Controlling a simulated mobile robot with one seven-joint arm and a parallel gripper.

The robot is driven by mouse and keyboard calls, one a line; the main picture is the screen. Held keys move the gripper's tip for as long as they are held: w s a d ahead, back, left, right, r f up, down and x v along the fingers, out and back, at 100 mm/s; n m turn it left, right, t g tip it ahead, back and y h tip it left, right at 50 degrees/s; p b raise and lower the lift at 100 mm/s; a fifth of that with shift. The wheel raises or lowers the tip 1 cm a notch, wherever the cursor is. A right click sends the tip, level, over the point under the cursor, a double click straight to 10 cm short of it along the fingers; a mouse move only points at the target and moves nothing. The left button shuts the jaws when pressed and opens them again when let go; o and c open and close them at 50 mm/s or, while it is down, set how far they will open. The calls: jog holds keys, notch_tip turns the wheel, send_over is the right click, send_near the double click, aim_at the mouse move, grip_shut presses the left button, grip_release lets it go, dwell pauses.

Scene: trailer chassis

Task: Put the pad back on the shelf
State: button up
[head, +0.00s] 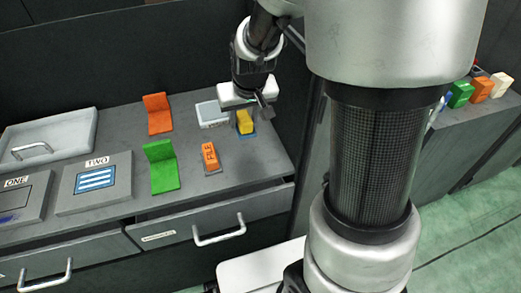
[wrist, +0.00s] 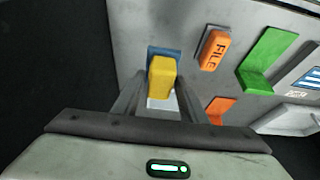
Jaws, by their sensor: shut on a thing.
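A yellow block (head: 245,121) sits at the right end of the grey counter, over a blue base (head: 249,133). In the wrist view the yellow block (wrist: 161,77) stands between the fingers of my gripper (wrist: 160,92), with the blue base (wrist: 163,51) behind it. My gripper (head: 254,104) is above the counter and shut on the yellow block. I cannot tell if the block still touches its base. No thing is plainly marked as the pad; the yellow block may be it. I cannot tell which surface is the shelf.
An orange block marked FILE (head: 209,157), a green holder (head: 161,168) and an orange holder (head: 157,113) stand left of the yellow block. A grey lidded tray (head: 70,131) is further left. Drawers with handles (head: 219,231) are below. Coloured blocks (head: 481,88) line another counter at right.

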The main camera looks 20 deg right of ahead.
jog(key=shift+d, duration=0.25)
jog(key=shift+d+f, duration=0.15)
notch_tip(320, 180, down, 10)
jog(key=b, duration=0.3)
jog(key=shift+f, duration=0.1)
jog(key=o, duration=0.9)
